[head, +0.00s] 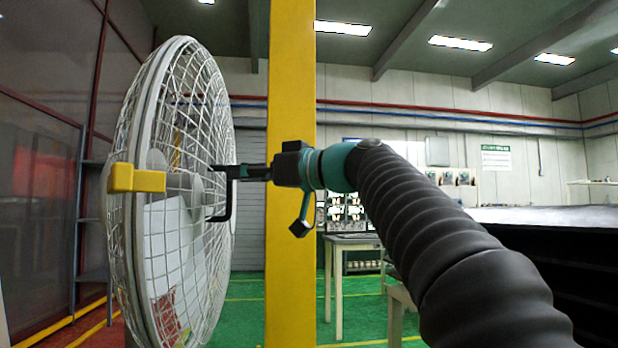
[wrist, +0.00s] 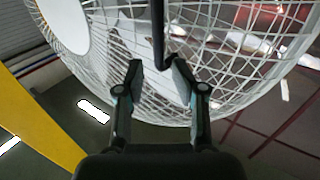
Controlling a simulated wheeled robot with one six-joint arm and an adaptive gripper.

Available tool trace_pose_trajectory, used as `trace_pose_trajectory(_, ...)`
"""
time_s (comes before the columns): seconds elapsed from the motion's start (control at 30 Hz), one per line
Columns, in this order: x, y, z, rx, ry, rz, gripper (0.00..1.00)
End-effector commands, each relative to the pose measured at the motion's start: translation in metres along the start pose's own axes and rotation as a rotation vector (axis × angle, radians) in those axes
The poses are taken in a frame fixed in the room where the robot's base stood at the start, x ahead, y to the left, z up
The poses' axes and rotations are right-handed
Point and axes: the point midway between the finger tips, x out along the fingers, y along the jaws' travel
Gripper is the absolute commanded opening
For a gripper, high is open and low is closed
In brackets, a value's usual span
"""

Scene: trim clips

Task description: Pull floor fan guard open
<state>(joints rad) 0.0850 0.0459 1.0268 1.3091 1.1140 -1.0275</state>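The floor fan's white wire guard (head: 200,120) stands upright at the left of the head view. It also fills the top of the wrist view (wrist: 225,60). A black bracket-shaped handle (head: 231,198) stands out from the guard's right face. My gripper (head: 247,172) reaches it from the right, level with the handle's upper part. In the wrist view, the handle's dark bar (wrist: 158,38) runs down between my two fingers (wrist: 157,78). The fingers are apart, with a gap visible beside the bar. A yellow clip (head: 136,178) sits on the guard's left rim.
A yellow post (head: 290,80) stands just behind my gripper, right of the fan. A table (head: 350,242) stands farther back on the green floor. A dark-sided surface (head: 550,218) lies at the right. Dark panels (head: 40,150) stand behind the fan at left.

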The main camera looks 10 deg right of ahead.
Motion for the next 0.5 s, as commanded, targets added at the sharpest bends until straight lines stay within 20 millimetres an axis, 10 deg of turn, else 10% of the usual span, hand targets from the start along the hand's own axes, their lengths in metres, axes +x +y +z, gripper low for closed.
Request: trace_pose_trajectory(0.5, -0.03, 0.005, 0.006, 0.005, -0.007, 0.004, 0.37)
